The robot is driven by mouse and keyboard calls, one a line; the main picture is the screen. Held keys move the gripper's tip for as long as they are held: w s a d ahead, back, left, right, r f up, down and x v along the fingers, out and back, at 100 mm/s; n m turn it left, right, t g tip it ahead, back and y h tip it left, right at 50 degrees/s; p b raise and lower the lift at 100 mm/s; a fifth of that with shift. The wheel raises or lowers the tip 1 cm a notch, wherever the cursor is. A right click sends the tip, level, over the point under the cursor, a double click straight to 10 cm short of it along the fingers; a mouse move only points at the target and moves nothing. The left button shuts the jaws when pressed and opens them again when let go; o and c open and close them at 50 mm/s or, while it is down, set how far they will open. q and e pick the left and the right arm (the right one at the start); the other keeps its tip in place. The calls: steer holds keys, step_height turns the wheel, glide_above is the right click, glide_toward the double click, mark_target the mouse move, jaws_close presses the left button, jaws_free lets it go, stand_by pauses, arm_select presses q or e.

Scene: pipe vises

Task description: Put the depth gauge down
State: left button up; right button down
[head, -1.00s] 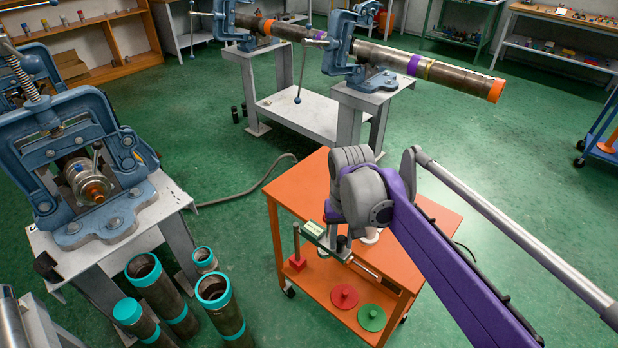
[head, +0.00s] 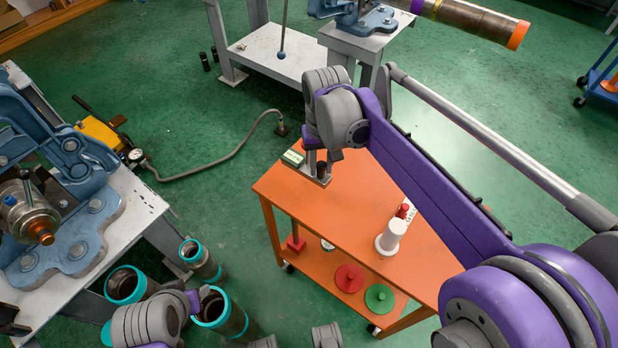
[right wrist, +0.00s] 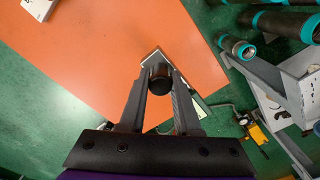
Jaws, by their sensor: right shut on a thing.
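My right gripper (right wrist: 160,80) is shut on the gauge's black round part, seen from above in the right wrist view. In the head view my right wrist hides part of the gauge. My left gripper does not show; only grey and purple arm parts do, bottom left.
A white cylinder (head: 391,238) stands on the cart's right part; the middle of the top is bare. Red (head: 349,278) and green (head: 379,297) discs lie on the shelf below. Pipes with teal ends (head: 125,285) stand left. A yellow pump (head: 100,131) with a hose lies behind.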

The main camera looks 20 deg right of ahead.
mark_target(322, 177)
steer(key=f, duration=0.4)
steer(key=shift+s+f, duration=0.15)
steer(key=shift+s, duration=0.1)
steer(key=shift+w+f+b, duration=0.1)
steer(key=shift+f+b, duration=0.35)
steer(key=shift+f, duration=1.65)
steer(key=shift+f, duration=0.2)
steer(key=c, duration=0.6)
jaws_free()
steer(key=shift+r, duration=0.1)
